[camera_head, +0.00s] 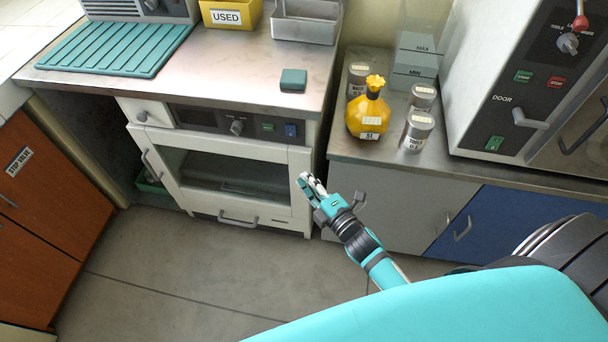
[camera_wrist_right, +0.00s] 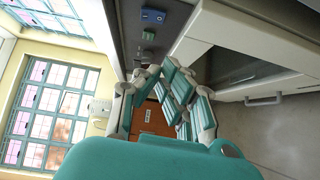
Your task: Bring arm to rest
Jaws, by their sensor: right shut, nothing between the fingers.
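My right gripper (camera_head: 306,181) is shut and empty in the head view. It hangs in the air in front of the right edge of the culture incubator (camera_head: 300,158), clear of the counters. In the right wrist view the gripper's teal fingers (camera_wrist_right: 172,95) show with nothing held between them. My left gripper is in neither view.
A yellow bottle (camera_head: 369,115) and metal canisters (camera_head: 417,130) stand on the right counter, beside a large machine (camera_head: 500,100). The left counter holds a teal ribbed mat (camera_head: 115,48), a small teal block (camera_head: 293,80) and a yellow USED bin (camera_head: 232,14). The floor (camera_head: 190,270) is clear.

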